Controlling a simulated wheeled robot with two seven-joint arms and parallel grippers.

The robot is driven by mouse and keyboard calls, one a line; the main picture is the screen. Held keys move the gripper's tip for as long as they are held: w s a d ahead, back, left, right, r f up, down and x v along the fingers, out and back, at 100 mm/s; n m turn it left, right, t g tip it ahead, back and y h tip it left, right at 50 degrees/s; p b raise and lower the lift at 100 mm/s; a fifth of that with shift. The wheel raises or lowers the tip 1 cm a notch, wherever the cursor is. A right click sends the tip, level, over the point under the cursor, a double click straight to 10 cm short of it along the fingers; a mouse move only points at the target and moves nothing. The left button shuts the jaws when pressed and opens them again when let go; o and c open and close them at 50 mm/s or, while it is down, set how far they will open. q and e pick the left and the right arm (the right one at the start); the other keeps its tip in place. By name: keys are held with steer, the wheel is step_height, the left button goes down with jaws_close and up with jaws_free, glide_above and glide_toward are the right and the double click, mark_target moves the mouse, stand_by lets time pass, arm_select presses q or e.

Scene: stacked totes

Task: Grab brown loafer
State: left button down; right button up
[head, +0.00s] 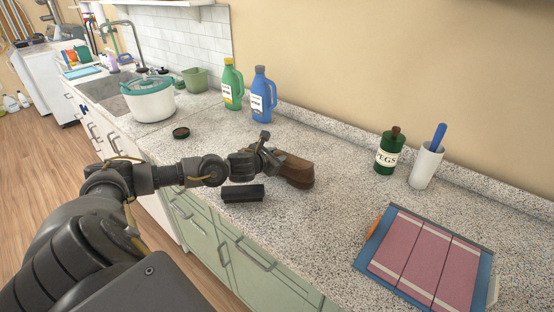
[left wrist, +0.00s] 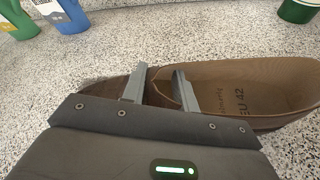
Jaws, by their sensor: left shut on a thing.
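A brown loafer (head: 293,171) stands on the speckled countertop, in the middle of the head view. My left gripper (head: 266,160) reaches it from the left and is shut on it. In the left wrist view the loafer (left wrist: 245,92) lies across the picture, its open insole marked "EU 42" to the right. The two fingers of my left gripper (left wrist: 158,88) pinch the shoe's upper near the front of its opening. The part of the loafer behind the gripper body is hidden. My right gripper is in neither view.
A black block-like item (head: 243,194) lies near the counter's front edge. A pink-and-blue panel (head: 425,257) lies at right. A white pot (head: 149,99) is at left.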

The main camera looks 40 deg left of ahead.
arm_select(q)
step_height(320, 180, up, 3)
steer(key=shift+f+b, duration=0.1)
steer(key=shift+b, duration=0.3)
steer(key=s+d+r+p, duration=0.3)
steer(key=s+d+r, duration=0.4)
steer(key=s, duration=0.5)
step_height(320, 180, up, 3)
steer(key=shift+d+f, duration=0.1)
steer(key=shift+d, duration=0.2)
